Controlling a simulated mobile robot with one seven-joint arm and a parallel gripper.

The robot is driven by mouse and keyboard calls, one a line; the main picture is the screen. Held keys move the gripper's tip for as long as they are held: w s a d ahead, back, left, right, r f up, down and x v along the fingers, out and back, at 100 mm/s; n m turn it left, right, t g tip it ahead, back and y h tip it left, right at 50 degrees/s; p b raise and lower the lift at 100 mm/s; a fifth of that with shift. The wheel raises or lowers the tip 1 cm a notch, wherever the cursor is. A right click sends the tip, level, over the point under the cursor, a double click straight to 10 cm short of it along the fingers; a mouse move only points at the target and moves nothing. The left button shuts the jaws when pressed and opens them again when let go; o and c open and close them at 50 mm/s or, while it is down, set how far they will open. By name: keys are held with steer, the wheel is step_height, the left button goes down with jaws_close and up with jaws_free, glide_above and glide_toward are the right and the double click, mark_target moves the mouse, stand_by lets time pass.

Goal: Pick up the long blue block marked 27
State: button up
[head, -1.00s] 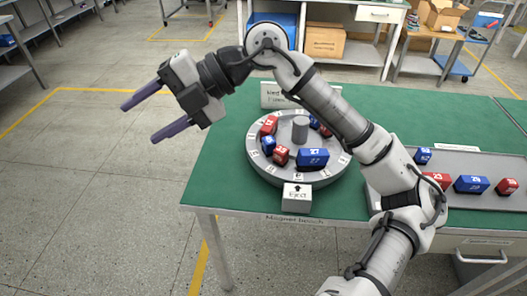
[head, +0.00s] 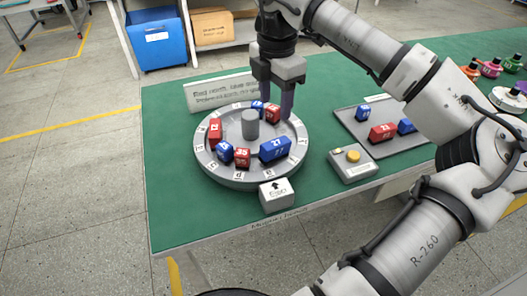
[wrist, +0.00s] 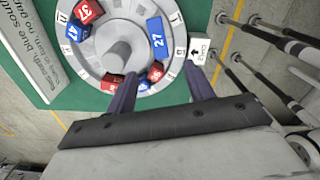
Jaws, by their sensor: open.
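The long blue block marked 27 (head: 275,149) lies on the front right part of the round grey turntable (head: 212,170). In the wrist view the blue block (wrist: 156,39) is beyond the fingertips, between their lines, near the turntable's rim. My gripper (head: 276,104) points down above the back right of the turntable, behind the block in the head view. In the wrist view my gripper (wrist: 160,76) is clear of the block.
A grey post (head: 250,124) stands at the turntable's centre. Several red and blue blocks sit around it, including a red one (head: 272,113) near my fingers.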

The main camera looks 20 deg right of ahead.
steer(key=p, duration=0.1)
glide_above(275, 143)
steer(key=f, duration=0.8)
steer(key=shift+s+a, duration=0.15)
steer(key=shift+s, duration=0.05)
steer(key=shift+w+f+p, duration=0.15)
steer(key=shift+f+p, duration=0.95)
steer(key=shift+f, duration=1.7)
jaws_close()
